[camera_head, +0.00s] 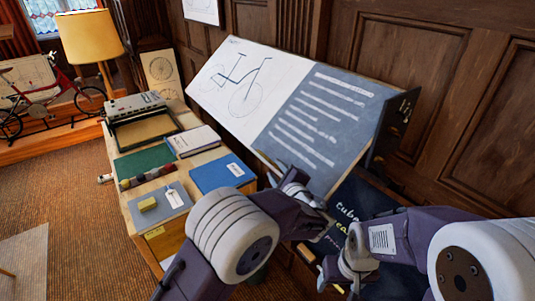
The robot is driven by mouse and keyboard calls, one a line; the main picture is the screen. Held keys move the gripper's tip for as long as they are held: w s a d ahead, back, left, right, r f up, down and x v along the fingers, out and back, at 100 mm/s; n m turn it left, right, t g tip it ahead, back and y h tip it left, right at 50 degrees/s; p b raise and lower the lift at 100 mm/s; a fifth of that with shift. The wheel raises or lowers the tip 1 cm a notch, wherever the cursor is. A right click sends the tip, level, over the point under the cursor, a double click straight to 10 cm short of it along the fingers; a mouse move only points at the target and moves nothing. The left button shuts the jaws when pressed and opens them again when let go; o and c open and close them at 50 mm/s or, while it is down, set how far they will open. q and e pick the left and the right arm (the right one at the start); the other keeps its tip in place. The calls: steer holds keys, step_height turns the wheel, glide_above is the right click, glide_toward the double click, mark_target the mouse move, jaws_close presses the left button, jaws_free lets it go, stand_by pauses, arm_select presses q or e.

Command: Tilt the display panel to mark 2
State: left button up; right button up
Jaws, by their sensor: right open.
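The display panel (325,115) is a wide sloping board at the centre, with a bicycle drawing on its white left part and white text lines on its blue-grey right part. A dark side bracket with small pale marks (405,108) is at its right edge; the marks are too small to read. My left gripper (283,176) is at the panel's lower edge, partly hidden by its own wrist; I cannot tell whether it touches the panel or how its jaws stand. My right gripper (332,272) is open, lower down, in front of a dark board with chalk-like lettering (350,205).
A lamp (90,37) and a red bicycle (45,95) stand behind. Wood-panelled wall (470,100) closes the right side.

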mark_target(269, 161)
arm_select(q)
steer(key=p+x, duration=0.3)
steer(key=x, duration=0.4)
steer(key=shift+w+d+p, duration=0.1)
steer(key=shift+w+p, duration=0.2)
steer(key=shift+w+a+f, duration=0.15)
steer(key=shift+w+a, duration=0.15)
steer(key=shift+w, duration=0.1)
steer(key=shift+w+f, duration=0.1)
steer(key=shift+w, duration=0.05)
steer(key=shift+c, duration=0.6)
jaws_close()
steer(key=shift+f, duration=0.1)
